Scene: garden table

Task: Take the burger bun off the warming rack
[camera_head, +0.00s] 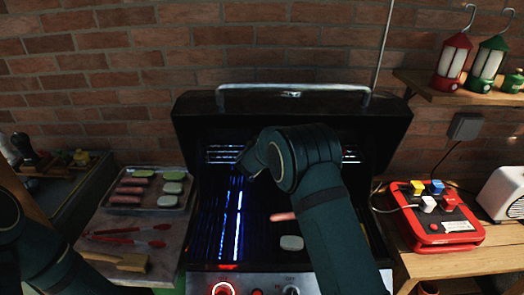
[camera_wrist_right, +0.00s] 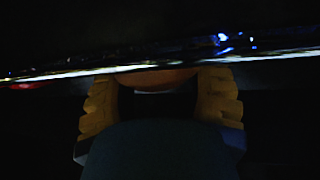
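In the right wrist view a reddish-brown rounded thing, likely the burger bun (camera_wrist_right: 157,78), shows between the two yellowish finger pads of my right gripper (camera_wrist_right: 158,95). It spans the gap and its sides seem to meet both pads, but darkness hides whether they press on it. A pale strip shows under it. In the head view the warming rack (camera_head: 223,153) runs across the back of the open grill.
On the grill grate (camera_head: 262,225) lie a sausage (camera_head: 283,216) and a pale patty (camera_head: 292,243). The raised lid (camera_head: 292,103) stands behind. A tray (camera_head: 108,203) of several food pieces, red tongs (camera_head: 125,238) and a brush (camera_head: 122,261) are left; a red box (camera_head: 438,225) is right.

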